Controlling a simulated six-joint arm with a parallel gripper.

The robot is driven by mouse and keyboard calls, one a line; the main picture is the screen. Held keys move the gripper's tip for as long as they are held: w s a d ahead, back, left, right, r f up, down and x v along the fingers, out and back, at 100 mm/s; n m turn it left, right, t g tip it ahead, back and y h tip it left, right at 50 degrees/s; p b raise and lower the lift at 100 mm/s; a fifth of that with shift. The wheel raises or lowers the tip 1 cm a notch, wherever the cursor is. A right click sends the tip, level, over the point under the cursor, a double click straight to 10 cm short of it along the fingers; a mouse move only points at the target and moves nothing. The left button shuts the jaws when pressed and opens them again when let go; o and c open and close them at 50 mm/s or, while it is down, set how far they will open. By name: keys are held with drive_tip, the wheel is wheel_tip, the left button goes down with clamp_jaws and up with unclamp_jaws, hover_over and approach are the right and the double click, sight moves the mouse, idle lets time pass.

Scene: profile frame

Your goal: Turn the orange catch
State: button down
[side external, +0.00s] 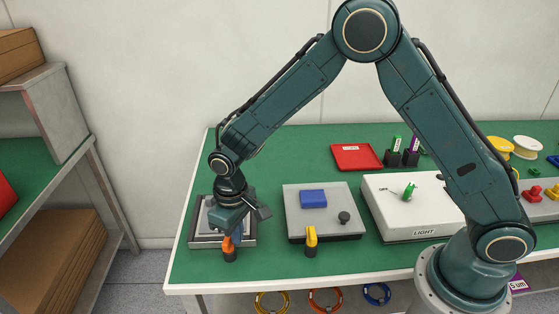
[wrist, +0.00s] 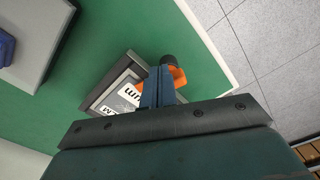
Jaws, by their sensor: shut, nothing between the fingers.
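The orange catch (side external: 228,243) stands on a dark round base at the front edge of a grey frame (side external: 191,240) at the left of the table. In the wrist view the orange catch (wrist: 180,77) shows just right of my fingertips, partly hidden by them. My gripper (side external: 231,229) is shut and empty, pointing down right at the catch; whether it touches cannot be told. In the wrist view the shut fingers of my gripper (wrist: 158,84) overlap the frame (wrist: 97,101), which holds a panel with dark and white lettering.
A grey plate (side external: 293,222) with a blue block (side external: 313,198), a dark knob (side external: 344,217) and a yellow catch (side external: 311,236) lies to the right. Beyond it is a white box (side external: 386,223) marked LIGHT. The table's left edge is close to the frame.

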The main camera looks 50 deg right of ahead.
drive_tip(key=shift+s+a, duration=0.2)
drive_tip(key=shift+a, duration=0.2)
drive_tip(key=shift+a, duration=0.55)
idle(0.6)
drive_tip(key=shift+s, duration=0.45)
drive_tip(key=shift+r, duration=0.1)
idle(0.3)
wheel_tip(320, 180, up, 6)
drive_tip(key=shift+f, duration=0.1)
idle(0.6)
drive_tip(key=d, duration=0.1)
drive_tip(key=d+r, duration=0.1)
drive_tip(key=shift+w+d, duration=0.2)
drive_tip(key=shift+d, duration=0.15)
